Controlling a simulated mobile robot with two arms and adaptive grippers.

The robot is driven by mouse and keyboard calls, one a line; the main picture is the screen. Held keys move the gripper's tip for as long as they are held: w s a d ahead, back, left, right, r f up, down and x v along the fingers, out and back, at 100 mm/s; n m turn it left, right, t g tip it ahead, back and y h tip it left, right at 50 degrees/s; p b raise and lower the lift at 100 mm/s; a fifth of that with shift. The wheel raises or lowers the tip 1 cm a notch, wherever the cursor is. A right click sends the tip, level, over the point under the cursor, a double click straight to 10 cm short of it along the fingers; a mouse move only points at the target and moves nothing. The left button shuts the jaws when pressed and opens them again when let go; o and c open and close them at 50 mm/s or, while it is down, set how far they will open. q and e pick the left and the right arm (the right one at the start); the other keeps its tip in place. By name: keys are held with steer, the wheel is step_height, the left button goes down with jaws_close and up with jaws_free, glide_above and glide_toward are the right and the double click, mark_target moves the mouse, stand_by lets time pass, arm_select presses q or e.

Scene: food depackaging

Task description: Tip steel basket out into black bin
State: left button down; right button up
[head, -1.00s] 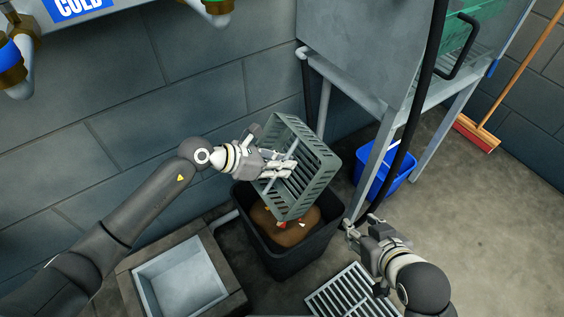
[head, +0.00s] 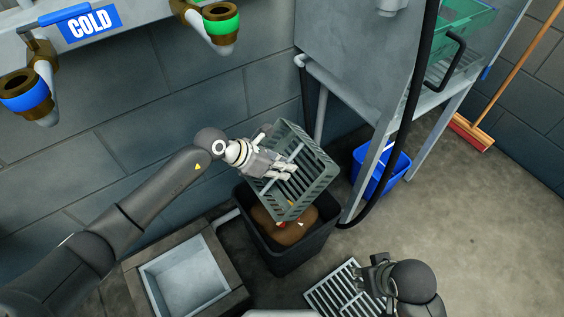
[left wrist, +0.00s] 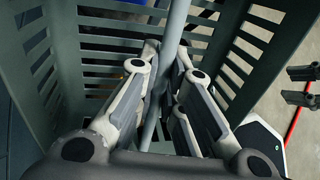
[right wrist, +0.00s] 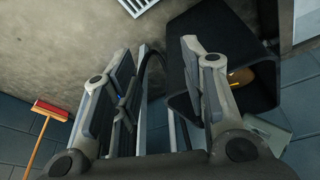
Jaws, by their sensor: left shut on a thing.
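The steel basket (head: 318,180), grey with slotted sides, is tilted over the black bin (head: 280,258), with its lower edge just above or at the bin's mouth; I cannot tell if they touch. My left gripper (head: 288,170) is shut on the basket's grey bar, which runs between the fingers in the left wrist view (left wrist: 168,60). The bin holds brown matter (head: 285,230) with a few small red and pale bits. The bin also shows in the right wrist view (right wrist: 182,85). My right gripper (head: 368,264) is open and empty, to the right of the bin.
A floor grate (head: 335,290) and a sunken basin (head: 187,278) lie nearby. A blue bucket (head: 398,165) stands beneath a steel table at the right.

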arm_select(q)
steer(key=shift+w+d+r+g+y+p, duration=0.15)
steer(key=shift+g+y+p, duration=0.25)
steer(key=shift+y+p, duration=0.55)
steer(key=shift+w+d+r+g+y+p, duration=0.2)
steer(key=shift+g+y+p, duration=0.4)
steer(key=shift+p, duration=0.55)
steer(key=shift+d+f+y, duration=0.1)
steer(key=shift+d+y, duration=0.1)
steer(key=shift+y, duration=0.15)
arm_select(e)
step_height(320, 180, down, 15)
steer(key=s+g, duration=0.1)
steer(key=s, duration=0.1)
arm_select(q)
steer(key=shift+w+n+g+y, duration=0.15)
steer(key=shift+n+g+y, duration=0.15)
steer(key=shift+y, duration=0.1)
steer(key=g+y+b, duration=0.1)
steer(key=y+b, duration=0.1)
steer(key=b, duration=0.1)
steer(key=shift+w+d+f+g+y, duration=0.1)
steer(key=shift+d+g+y, duration=0.2)
steer(key=shift+g, duration=0.1)
arm_select(e)
step_height(320, 180, up, 11)
steer(key=w, duration=0.2)
steer(key=shift+w+t, duration=0.2)
steer(key=shift+t, duration=0.2)
steer(key=shift+a, duration=0.1)
